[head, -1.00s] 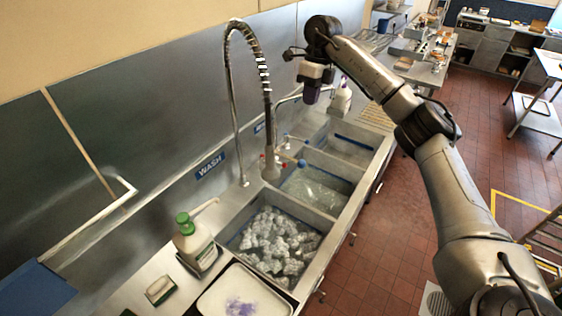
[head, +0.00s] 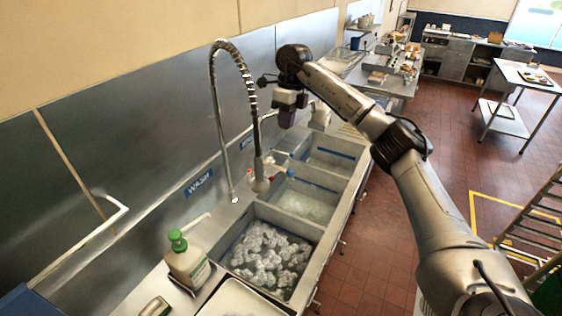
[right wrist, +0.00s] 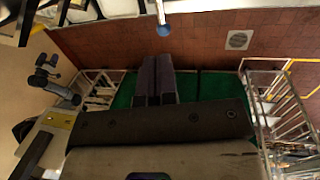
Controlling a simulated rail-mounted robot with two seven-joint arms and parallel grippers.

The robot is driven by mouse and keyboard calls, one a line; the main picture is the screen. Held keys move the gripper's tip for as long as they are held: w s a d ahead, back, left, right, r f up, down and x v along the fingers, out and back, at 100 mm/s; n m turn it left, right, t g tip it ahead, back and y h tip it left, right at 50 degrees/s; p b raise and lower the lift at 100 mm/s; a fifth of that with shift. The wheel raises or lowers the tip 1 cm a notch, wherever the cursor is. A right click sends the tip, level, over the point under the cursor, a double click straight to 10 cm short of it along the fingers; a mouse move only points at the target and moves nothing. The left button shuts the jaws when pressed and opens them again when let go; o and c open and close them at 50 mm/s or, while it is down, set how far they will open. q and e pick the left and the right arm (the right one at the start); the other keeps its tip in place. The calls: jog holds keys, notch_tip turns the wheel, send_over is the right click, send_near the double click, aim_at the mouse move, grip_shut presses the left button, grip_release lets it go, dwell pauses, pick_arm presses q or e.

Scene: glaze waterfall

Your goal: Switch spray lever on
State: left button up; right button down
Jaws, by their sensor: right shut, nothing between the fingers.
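The spray hose (head: 242,75) arches up beside the wall over the sinks, and its grey spray head (head: 259,183) hangs at its lower end. Small levers with red and blue tips (head: 290,172) show by the spray head; I cannot make out which is the spray lever. My right gripper (head: 286,118) is shut and empty, pointing down, above and behind the spray head and apart from it. In the right wrist view its two dark fingers (right wrist: 157,72) lie together. A blue-tipped rod (right wrist: 163,30) shows beyond them there. My left gripper is not in view.
The near sink (head: 312,231) holds foamy water, and the middle sink (head: 310,203) holds clearer water. A green-capped bottle (head: 186,262) stands on the near counter. A white bottle (head: 321,117) stands behind my right gripper. Red tiled floor (head: 440,150) lies open to the right.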

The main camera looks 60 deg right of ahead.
aim_at(277, 168)
pick_arm(q)
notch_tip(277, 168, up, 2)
jog(key=p, duration=0.2)
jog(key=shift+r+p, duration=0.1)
jog(key=shift+p, duration=0.2)
pick_arm(e)
jog(key=f, duration=0.4)
jog(key=a+f, duration=0.1)
jog(key=f, duration=0.3)
jog(key=a+f, duration=0.1)
jog(key=f, duration=0.3)
jog(key=shift+w+a+f, duration=0.1)
jog(key=shift+a, duration=0.1)
